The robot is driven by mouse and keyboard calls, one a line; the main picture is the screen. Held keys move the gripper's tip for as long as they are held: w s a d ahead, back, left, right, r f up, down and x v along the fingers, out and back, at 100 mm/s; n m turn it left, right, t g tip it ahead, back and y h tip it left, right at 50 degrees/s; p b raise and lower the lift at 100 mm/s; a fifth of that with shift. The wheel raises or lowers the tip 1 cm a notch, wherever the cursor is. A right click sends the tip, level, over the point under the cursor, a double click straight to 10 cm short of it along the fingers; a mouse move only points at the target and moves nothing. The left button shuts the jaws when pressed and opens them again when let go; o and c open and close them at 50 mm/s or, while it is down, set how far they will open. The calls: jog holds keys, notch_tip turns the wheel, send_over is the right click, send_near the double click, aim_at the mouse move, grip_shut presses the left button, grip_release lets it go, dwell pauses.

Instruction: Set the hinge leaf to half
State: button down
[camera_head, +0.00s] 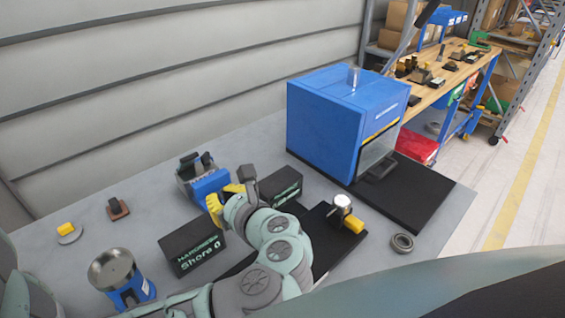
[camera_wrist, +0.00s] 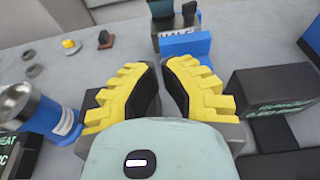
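I cannot tell for certain which part is the hinge leaf. A blue and grey fixture (camera_head: 203,180) with dark upright pieces on top stands on the grey table. In the wrist view its blue front block (camera_wrist: 186,44) is just beyond my fingertips. A small brown base with a dark piece (camera_head: 118,209) stands further left; it also shows in the wrist view (camera_wrist: 105,40). My gripper (camera_head: 224,199) has yellow ribbed fingers, close in front of the blue fixture. The fingers (camera_wrist: 160,68) are apart with a narrow empty gap, and nothing is held.
Black labelled boxes (camera_head: 192,246) (camera_head: 281,186) stand on both sides of my gripper. A blue stand with a metal bowl (camera_head: 112,270) is at the left front. A large blue cabinet (camera_head: 330,120) stands right. A ring (camera_head: 402,243) lies near the right edge. The table's back left is mostly clear.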

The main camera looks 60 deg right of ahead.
jog(key=w, duration=0.1)
jog(key=p, duration=0.1)
send_near(184, 164)
notch_tip(184, 164, down, 4)
jog(key=w, duration=0.2)
jog(key=w+d+r+p, duration=0.1)
jog(key=w+r+p, duration=0.1)
jog(key=w, duration=0.1)
jog(key=shift+d, duration=0.25)
jog(key=shift+r, duration=0.1)
